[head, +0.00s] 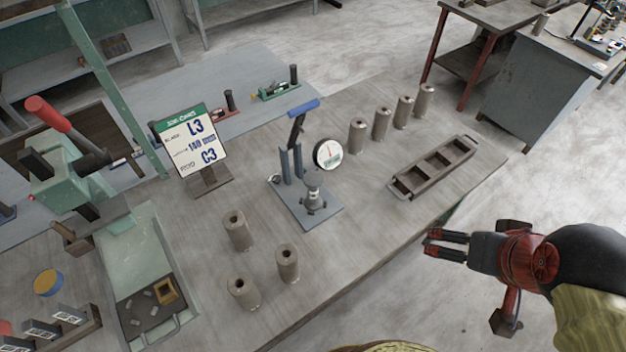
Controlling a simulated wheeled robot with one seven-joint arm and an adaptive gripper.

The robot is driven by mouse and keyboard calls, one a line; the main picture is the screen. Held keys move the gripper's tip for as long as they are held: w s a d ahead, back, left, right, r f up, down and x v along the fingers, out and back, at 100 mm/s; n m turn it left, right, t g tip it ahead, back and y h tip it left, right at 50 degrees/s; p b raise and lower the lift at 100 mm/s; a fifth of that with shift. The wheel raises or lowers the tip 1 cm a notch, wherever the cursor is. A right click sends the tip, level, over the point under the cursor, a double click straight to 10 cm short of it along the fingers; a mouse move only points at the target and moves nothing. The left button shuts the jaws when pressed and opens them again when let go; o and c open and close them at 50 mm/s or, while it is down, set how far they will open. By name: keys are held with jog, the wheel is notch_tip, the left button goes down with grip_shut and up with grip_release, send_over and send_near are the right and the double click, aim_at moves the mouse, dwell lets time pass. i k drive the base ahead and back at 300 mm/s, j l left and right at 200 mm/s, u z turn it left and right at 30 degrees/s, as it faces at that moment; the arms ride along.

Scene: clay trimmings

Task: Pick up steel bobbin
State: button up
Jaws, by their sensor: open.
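Several grey steel bobbins stand upright on the workbench in the head view, each a cylinder with a hole in its top. Three form a loose group at the front left: one at the back (238,230), one at the right (288,263) and one at the front (243,293). More stand in a slanting row at the back right, such as the near-end bobbin (357,135) and the far-end bobbin (424,101). My gripper (432,243) is open and empty, to the right of the bench's front edge, apart from every bobbin.
A gauge stand (310,210) with a round dial stands mid-bench between the bobbin groups. An empty compartmented tray (433,170) lies near the right edge. A sign (190,150) and a green press (60,165) stand left. Bare bench lies around the front bobbins.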

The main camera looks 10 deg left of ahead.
aim_at(312, 179)
jog(key=k+l+u, duration=0.1)
jog(key=u, duration=1.5)
jog(key=k+j, duration=0.05)
